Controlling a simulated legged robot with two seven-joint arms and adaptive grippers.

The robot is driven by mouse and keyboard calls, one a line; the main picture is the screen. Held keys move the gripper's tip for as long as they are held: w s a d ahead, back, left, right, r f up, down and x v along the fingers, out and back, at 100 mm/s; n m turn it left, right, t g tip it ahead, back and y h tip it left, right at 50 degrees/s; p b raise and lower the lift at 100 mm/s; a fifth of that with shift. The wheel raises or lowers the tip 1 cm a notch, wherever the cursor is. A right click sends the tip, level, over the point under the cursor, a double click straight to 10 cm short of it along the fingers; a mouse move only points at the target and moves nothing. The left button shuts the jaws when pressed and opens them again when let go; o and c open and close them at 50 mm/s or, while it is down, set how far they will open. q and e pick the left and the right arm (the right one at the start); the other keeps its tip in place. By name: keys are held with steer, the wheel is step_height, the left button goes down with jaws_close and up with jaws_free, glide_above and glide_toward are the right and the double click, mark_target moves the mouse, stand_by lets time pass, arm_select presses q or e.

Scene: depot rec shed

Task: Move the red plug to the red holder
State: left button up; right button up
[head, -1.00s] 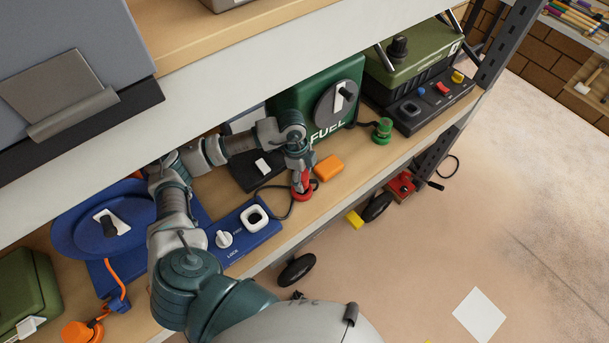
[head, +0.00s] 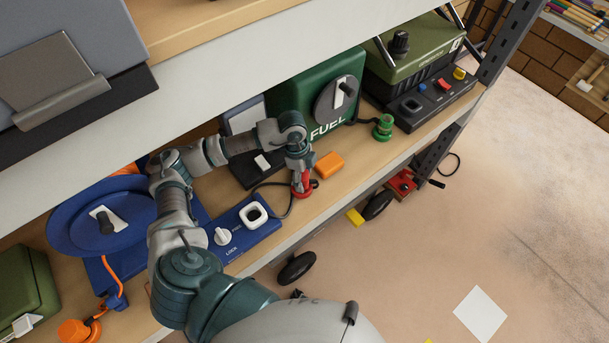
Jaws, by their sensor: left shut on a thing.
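The red plug (head: 303,189) stands on the wooden shelf in front of the green fuel can, with a wide round base. A dark cable runs beside it, curving toward the left. My left gripper (head: 302,172) points down from above and is shut on the plug's upper part, which the fingers partly hide. The plug's base looks to be at shelf level; I cannot tell whether it touches. A black panel at the right carries a red piece (head: 440,84), between a blue and a yellow one; I cannot tell whether it is the red holder. My right gripper is not in view.
An orange block (head: 329,165) lies just right of the plug. A green plug (head: 382,128) stands farther right, by the fuel can (head: 318,100). A blue box (head: 240,236) with a white knob is at left. The upper shelf (head: 215,85) overhangs my arm.

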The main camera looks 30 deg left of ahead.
arm_select(q)
steer(key=o, duration=1.9)
steer(key=shift+c, duration=0.2)
